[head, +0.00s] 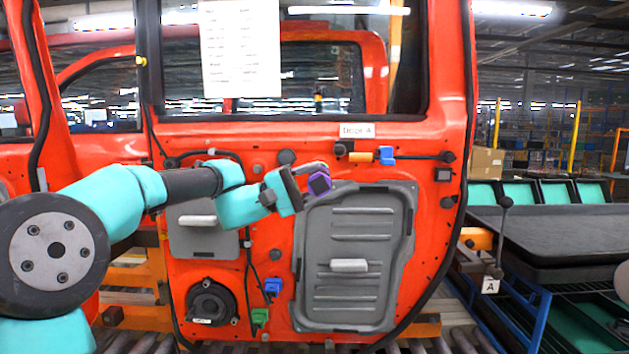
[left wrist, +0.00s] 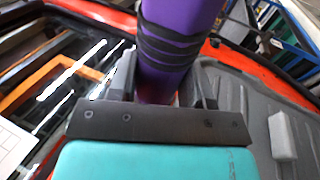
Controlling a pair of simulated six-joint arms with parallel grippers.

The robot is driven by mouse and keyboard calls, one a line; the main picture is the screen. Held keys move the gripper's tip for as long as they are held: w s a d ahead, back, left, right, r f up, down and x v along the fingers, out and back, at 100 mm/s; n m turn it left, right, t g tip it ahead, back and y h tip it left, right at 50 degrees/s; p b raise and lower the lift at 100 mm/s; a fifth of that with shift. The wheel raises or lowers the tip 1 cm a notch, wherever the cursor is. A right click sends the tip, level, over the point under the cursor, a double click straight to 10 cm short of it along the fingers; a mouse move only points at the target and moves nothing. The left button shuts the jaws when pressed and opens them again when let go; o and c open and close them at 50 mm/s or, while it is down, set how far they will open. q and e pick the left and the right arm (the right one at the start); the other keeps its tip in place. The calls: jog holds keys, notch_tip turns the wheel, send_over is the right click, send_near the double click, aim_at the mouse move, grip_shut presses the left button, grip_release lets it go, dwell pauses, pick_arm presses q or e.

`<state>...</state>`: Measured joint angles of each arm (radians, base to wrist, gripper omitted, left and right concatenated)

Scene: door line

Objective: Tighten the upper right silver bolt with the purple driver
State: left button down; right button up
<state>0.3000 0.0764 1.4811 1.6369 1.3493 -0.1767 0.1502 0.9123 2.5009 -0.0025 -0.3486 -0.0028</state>
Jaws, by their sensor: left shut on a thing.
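The purple driver (head: 319,184) is in my left gripper (head: 292,187), in front of the upper left corner of the grey panel (head: 355,305) on the red door. Only its purple end with a dark centre shows in the head view; its tip is hidden. In the left wrist view the purple driver (left wrist: 180,45), with dark bands, stands between the two fingers of my left gripper (left wrist: 165,90), which is shut on it. The silver bolts are too small to make out clearly around the panel edge. My right gripper is not in view.
A blue clip (head: 272,287) and a green clip (head: 260,317) hang lower left. A dark-topped bench (head: 545,240) stands at right.

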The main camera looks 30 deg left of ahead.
aim_at(314, 187)
pick_arm(q)
jog(key=shift+s, duration=0.15)
jog(key=shift+s+d, duration=0.6)
jog(key=shift+s, duration=0.35)
jog(key=shift+s+d, duration=0.55)
jog(key=shift+s, duration=0.45)
jog(key=shift+s+d, duration=0.6)
jog(key=shift+s, duration=0.35)
